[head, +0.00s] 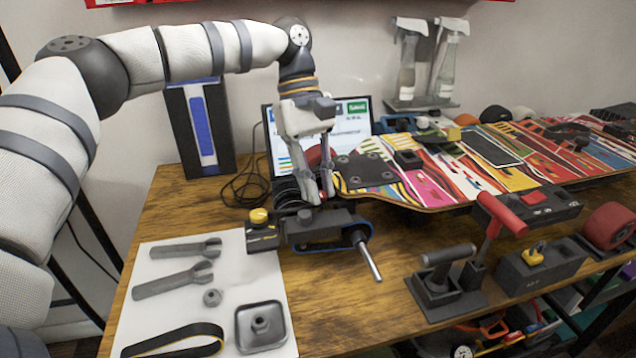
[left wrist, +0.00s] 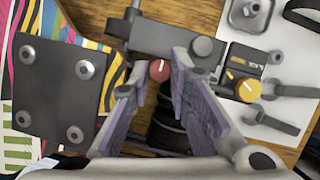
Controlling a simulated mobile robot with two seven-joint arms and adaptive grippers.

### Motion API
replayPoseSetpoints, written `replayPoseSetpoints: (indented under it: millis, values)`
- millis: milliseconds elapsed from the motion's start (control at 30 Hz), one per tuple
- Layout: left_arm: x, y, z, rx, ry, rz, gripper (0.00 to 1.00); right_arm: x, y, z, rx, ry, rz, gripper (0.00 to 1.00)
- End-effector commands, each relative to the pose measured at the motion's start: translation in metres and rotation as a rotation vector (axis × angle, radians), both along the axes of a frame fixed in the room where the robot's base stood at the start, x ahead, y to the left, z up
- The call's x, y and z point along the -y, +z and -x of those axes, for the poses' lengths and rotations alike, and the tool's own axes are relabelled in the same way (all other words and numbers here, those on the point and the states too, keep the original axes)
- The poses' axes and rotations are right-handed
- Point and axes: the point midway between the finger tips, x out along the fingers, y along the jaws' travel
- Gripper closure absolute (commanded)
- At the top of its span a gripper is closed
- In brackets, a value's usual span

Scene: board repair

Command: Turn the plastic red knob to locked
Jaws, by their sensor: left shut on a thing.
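The red knob (left wrist: 158,69) shows in the left wrist view on the dark grey block (left wrist: 150,38), with a small white mark on its face. The fingertips of my left gripper (left wrist: 164,72) are on either side of it, shut on the knob. I cannot tell from the mark whether the knob stands at locked. My right gripper is not in view.
A black box with a yellow knob (head: 259,216) stands just left of the block. A metal lever (head: 368,262) sticks out in front. A patterned skateboard deck (head: 440,180) lies right. A white mat (head: 170,300) holds wrenches and a belt. A laptop (head: 350,125) stands behind.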

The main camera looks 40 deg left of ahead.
Motion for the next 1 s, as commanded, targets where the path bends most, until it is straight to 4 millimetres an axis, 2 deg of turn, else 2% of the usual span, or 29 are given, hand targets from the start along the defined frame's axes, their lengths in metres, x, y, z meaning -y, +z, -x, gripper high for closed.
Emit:
replayPoseSetpoints:
  millis: [533, 567, 633, 1000]
  values:
    - [-0.0002, -0.0004, -0.0002, 0.000, -0.022, -0.001, 1.00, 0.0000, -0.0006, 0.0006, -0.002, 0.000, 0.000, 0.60]
    - [-0.0002, -0.0004, -0.0002, 0.000, -0.022, -0.001, 0.78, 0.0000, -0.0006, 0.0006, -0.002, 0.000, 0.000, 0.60]
    - [-0.0002, -0.0004, -0.0002, -0.001, -0.021, -0.001, 0.62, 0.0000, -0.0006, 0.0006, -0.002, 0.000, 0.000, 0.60]
    - [-0.0009, 0.0029, -0.0013, 0.002, -0.020, 0.000, 0.62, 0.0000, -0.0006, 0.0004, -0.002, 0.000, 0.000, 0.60]
